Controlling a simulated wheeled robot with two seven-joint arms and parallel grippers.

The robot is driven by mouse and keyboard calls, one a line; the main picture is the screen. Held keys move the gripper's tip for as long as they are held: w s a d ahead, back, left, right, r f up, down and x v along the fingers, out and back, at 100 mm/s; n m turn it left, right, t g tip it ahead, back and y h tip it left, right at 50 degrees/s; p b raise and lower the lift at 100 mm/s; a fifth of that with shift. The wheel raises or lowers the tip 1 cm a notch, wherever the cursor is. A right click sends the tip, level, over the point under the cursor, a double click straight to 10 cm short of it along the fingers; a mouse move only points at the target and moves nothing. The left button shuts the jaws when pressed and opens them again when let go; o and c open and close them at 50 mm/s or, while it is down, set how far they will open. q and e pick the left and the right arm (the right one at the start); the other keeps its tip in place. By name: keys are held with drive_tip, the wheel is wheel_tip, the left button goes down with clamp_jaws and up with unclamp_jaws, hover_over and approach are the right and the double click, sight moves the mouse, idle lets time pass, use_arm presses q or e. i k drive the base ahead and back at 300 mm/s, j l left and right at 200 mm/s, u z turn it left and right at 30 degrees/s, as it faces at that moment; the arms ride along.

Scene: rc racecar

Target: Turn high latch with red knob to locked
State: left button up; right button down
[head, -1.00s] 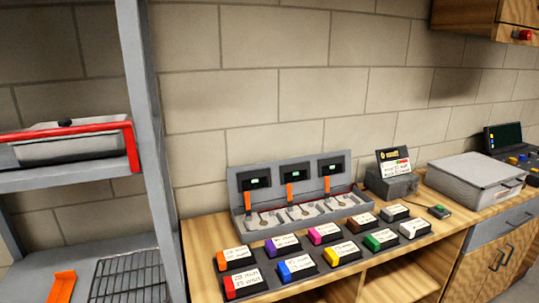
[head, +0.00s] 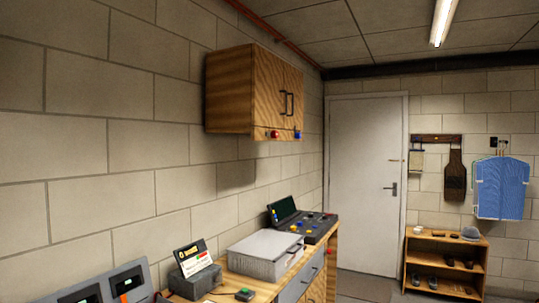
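A red knob (head: 274,134) sits at the lower edge of a wooden wall cabinet (head: 230,90), high on the left wall in the head view. A blue knob (head: 298,134) is beside it to the right, on the same lower edge. Two dark handles (head: 286,103) stand side by side at the middle of the closed cabinet doors. The latch behind the red knob is too small to make out, so its position cannot be told. Neither of my grippers is in view.
Below the cabinet, a counter holds a grey case (head: 262,256), a dark console with a screen (head: 285,210) and a small display box (head: 192,266). A closed white door (head: 365,170) and a wooden shoe rack (head: 447,245) are at the far end. A blue shirt (head: 502,188) hangs at right.

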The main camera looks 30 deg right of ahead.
sight(274, 134)
drive_tip(key=z, duration=1.1)
